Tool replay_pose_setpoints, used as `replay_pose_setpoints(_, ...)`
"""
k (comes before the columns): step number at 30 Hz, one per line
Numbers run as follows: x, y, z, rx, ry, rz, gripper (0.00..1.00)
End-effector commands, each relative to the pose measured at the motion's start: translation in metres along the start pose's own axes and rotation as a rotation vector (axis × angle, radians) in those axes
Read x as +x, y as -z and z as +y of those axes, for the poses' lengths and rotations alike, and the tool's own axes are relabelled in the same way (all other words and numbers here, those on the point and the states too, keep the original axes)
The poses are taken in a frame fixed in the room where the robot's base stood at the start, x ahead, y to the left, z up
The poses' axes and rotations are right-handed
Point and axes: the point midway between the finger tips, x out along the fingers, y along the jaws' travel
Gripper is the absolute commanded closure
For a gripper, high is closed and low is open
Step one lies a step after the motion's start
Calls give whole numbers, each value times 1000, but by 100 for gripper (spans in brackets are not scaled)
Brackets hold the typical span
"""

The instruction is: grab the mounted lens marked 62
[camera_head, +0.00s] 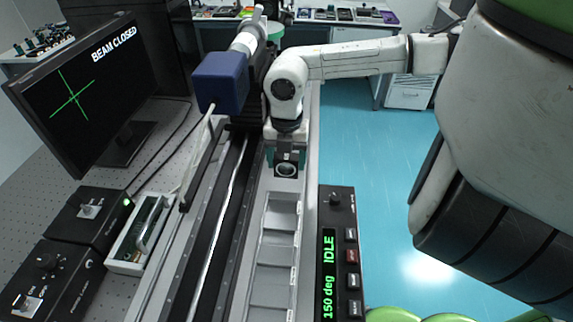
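A small black square-mounted lens (286,169) with a round glass faces me, at the far end of a long grey slotted rack (257,262). Its marking is too small to read. My gripper (287,158) points down over the lens, with one finger at its left side and one at its right. I cannot tell whether the fingers press on the mount or stand just clear of it, nor whether the lens rests in the rack or hangs above it. The rack's nearer slots look empty, with small labels along the right edge.
A blue box-shaped device (220,80) on a dark rail stands just left of my arm. A control box (340,255) reading "150 deg IDLE" lies right of the rack. A monitor (85,85) reading "BEAM CLOSED" is at left. Blue floor (375,150) is open at right.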

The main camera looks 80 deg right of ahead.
Motion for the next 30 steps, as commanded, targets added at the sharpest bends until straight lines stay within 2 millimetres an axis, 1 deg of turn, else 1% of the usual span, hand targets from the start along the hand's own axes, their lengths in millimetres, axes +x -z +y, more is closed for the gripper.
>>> replay_pose_setpoints(1, 0, 0, 0, 0, 0, 0, 38)
replay_pose_setpoints(2, 0, 0, 0, 0, 0, 0, 41)
replay_pose_setpoints(11, 0, 0, 0, 0, 0, 0, 70)
replay_pose_setpoints(18, -1, 0, 0, 0, -1, 0, 70)
replay_pose_setpoints(23, -7, -1, 0, 0, -1, -2, 70)
replay_pose_setpoints(26, -17, -1, 0, 1, -1, -3, 70)
replay_pose_setpoints(29, -33, -1, 0, -1, 0, -4, 70)
replay_pose_setpoints(30, -38, -2, -8, 3, 0, -5, 70)
